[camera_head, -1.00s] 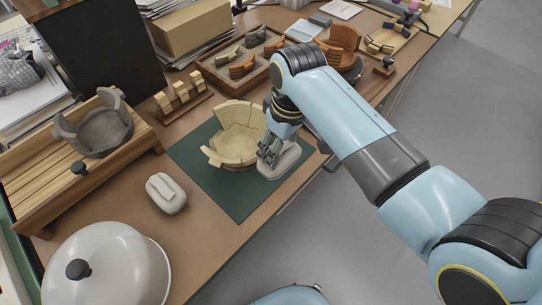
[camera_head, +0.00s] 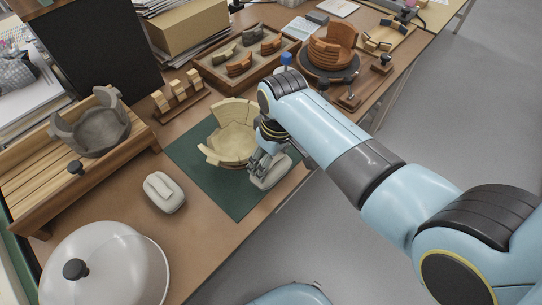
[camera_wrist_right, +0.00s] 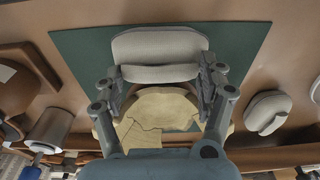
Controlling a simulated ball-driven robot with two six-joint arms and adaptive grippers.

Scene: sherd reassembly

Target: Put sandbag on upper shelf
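A pale grey sandbag (camera_head: 273,176) is at the right edge of the green mat, beside the cream sherd bowl (camera_head: 232,146). My right gripper (camera_head: 262,165) is over it from above. In the right wrist view, the sandbag (camera_wrist_right: 160,48) spans the space between the two fingertips (camera_wrist_right: 160,72), which are at its two ends. I cannot tell whether it touches the mat. A second pale sandbag (camera_head: 163,192) lies on the table left of the mat and also shows in the right wrist view (camera_wrist_right: 267,112). My left gripper is out of view.
A slatted wooden stand (camera_head: 30,182) at the left bears a grey sherd bowl (camera_head: 98,130). A white dome (camera_head: 105,265) with a dark knob stands at the front left. A tray of sherds (camera_head: 205,66) and an orange pot (camera_head: 331,50) stand behind. Bare table surrounds the second sandbag.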

